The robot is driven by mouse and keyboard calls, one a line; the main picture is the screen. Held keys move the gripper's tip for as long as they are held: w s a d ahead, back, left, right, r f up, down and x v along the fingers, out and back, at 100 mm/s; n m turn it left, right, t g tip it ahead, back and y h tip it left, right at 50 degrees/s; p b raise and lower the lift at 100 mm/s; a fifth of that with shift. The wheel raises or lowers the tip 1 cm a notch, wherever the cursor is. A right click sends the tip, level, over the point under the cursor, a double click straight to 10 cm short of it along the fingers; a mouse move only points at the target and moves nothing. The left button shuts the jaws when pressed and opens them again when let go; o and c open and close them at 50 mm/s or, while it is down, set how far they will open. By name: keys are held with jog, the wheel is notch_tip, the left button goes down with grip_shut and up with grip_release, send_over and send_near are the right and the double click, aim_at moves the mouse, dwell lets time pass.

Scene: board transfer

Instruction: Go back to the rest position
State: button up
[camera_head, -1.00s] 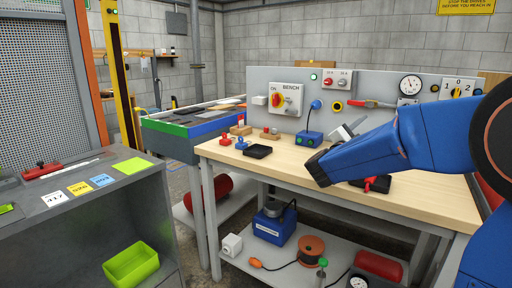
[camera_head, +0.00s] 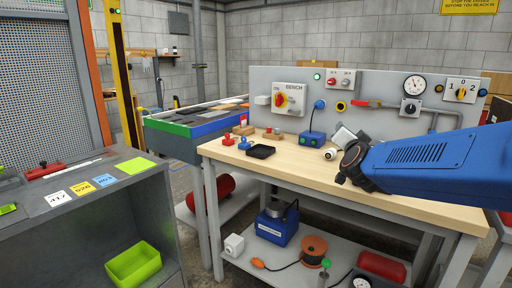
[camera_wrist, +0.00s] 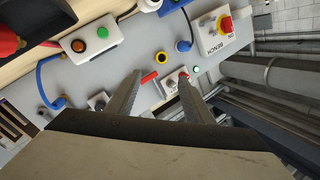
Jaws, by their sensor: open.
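My blue arm reaches in from the right edge of the head view, over the right part of the wooden bench (camera_head: 300,165). Its dark wrist joint is in front of the bench top, and the fingers cannot be made out there. In the wrist view my gripper (camera_wrist: 160,85) has its two grey fingers spread apart, with nothing held between them. Past the fingers is the grey panel (camera_head: 375,108), with a red lever handle (camera_wrist: 150,77) and a yellow-ringed button (camera_wrist: 161,58) in the wrist view. The fingers appear clear of the panel.
A blue box (camera_head: 312,138) stands by the panel. A grey cabinet (camera_head: 95,210) with a green bin (camera_head: 134,263) is at left. The bench's front middle is clear.

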jog(key=s+a+f+n+g+y, duration=0.2)
jog(key=s+a+f+n+y, duration=0.15)
jog(key=s, duration=0.35)
jog(key=s+a+f+n+g+y, duration=0.2)
jog(key=s+f+n+g, duration=0.1)
jog(key=s+f, duration=0.3)
jog(key=s+d+f+n+g, duration=0.1)
jog(key=s+f, duration=0.3)
jog(key=s, duration=0.4)
jog(key=s+d+f+g+h, duration=0.1)
jog(key=s+f+g, duration=0.3)
jog(key=s, duration=0.5)
jog(key=s+d+f+n+g, duration=0.1)
jog(key=s+d+f+g, duration=0.1)
jog(key=s+f, duration=0.4)
jog(key=s+g, duration=0.1)
jog(key=s, duration=0.2)
jog(key=shift+d+f+n, duration=0.2)
jog(key=shift+d+n, duration=0.15)
jog(key=shift+d, duration=0.05)
jog(key=shift+h, duration=0.25)
